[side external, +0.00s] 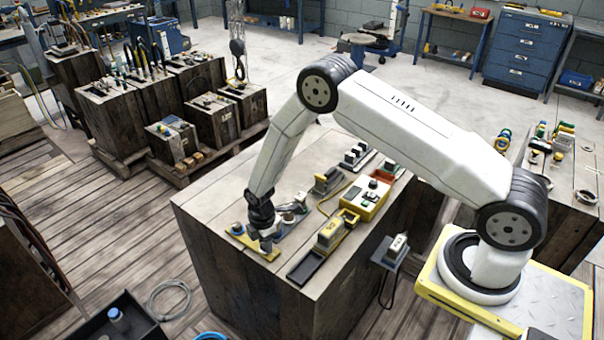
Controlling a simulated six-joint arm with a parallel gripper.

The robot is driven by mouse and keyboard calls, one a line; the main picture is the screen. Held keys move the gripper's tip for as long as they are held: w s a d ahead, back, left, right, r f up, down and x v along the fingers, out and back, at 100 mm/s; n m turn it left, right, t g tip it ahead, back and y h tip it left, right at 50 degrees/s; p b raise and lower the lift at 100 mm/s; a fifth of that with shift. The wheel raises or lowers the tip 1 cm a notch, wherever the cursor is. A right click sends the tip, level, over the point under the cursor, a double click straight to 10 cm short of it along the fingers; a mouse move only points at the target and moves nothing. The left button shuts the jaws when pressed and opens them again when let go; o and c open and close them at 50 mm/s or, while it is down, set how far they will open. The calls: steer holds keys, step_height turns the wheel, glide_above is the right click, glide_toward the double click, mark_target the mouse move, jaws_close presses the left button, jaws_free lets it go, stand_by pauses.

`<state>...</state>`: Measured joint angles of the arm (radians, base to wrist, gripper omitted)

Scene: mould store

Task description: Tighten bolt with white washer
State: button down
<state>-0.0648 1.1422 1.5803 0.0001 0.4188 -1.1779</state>
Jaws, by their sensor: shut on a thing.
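My gripper (266,242) points down over a yellow plate (240,237) near the left corner of the wooden block-like bench (212,215). It is shut on a small part at the plate, seemingly a bolt, which the fingers mostly hide. A blue round knob or bolt head (238,228) stands on the plate just left of my gripper. Grey and blue fittings (289,218) lie just right of it. The view is too small to make out a white washer.
A yellow control box (364,198), a yellow-and-grey device (330,235) and a black tray (306,266) stand on the bench to the right. A dark open bin (92,331) and a coiled cable (169,300) are on the floor at lower left.

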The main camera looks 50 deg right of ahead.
steer(key=m, duration=0.5)
steer(key=shift+m, duration=0.3)
steer(key=m, duration=0.5)
steer(key=shift+r, duration=0.1)
steer(key=m, duration=0.5)
steer(key=shift+w+m, duration=0.1)
steer(key=shift+m, duration=0.3)
steer(key=m, duration=0.5)
steer(key=shift+m, duration=0.3)
steer(key=m, duration=0.9)
steer(key=shift+m, duration=0.4)
steer(key=m, duration=0.4)
steer(key=shift+m, duration=0.3)
steer(key=m, duration=0.4)
steer(key=shift+m, duration=0.4)
